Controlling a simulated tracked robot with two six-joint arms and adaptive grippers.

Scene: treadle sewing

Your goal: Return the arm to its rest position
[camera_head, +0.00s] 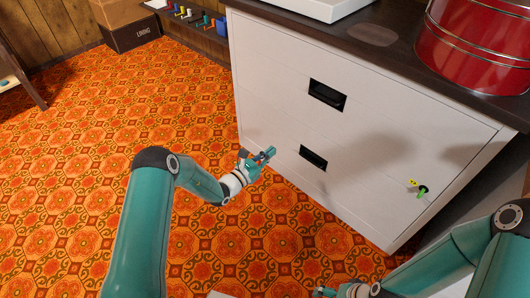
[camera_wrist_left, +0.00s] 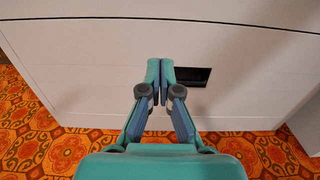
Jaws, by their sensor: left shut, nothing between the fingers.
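My left gripper (camera_head: 268,153) is at the end of the left arm, low in front of the white cabinet. In the left wrist view its two fingers (camera_wrist_left: 160,62) are together with nothing between them. The cabinet front (camera_head: 290,112) is behind the fingertips; I cannot tell whether they touch it. My right arm comes in at the lower right. Its gripper (camera_head: 322,292) is only partly in view at the bottom edge, and its fingers are too cut off to read.
The cabinet has two dark recessed handles, an upper one (camera_head: 327,95) and a lower one (camera_head: 313,158). A key with a yellow tag (camera_head: 412,183) is at its right. A red tin (camera_head: 474,52) stands on top. Open patterned floor (camera_head: 80,180) lies to the left.

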